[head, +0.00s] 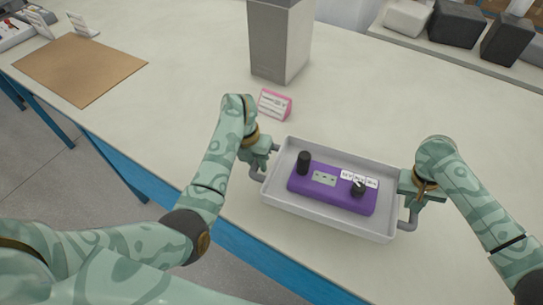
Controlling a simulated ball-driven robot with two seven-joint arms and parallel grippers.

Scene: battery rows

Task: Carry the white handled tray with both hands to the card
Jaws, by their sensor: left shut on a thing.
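The white tray (287,153) is at the lower middle, near the front edge of the table. It has a grey handle at each short end. A purple block (318,196) with two dark knobs and white labels lies in it. My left gripper (257,168) is shut on the tray's left handle. My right gripper (409,204) is at the right handle; its fingers are partly hidden, so I cannot tell if they are shut. I cannot tell whether the tray touches the table. A flat brown card (80,67) lies on the table at the far upper left.
A pink sign (274,104) stands just behind the tray's left end. A tall grey box (279,40) stands behind it. Dark and white blocks (457,22) sit on a ledge at the upper right. The pale tabletop (185,105) is clear between the card and the sign.

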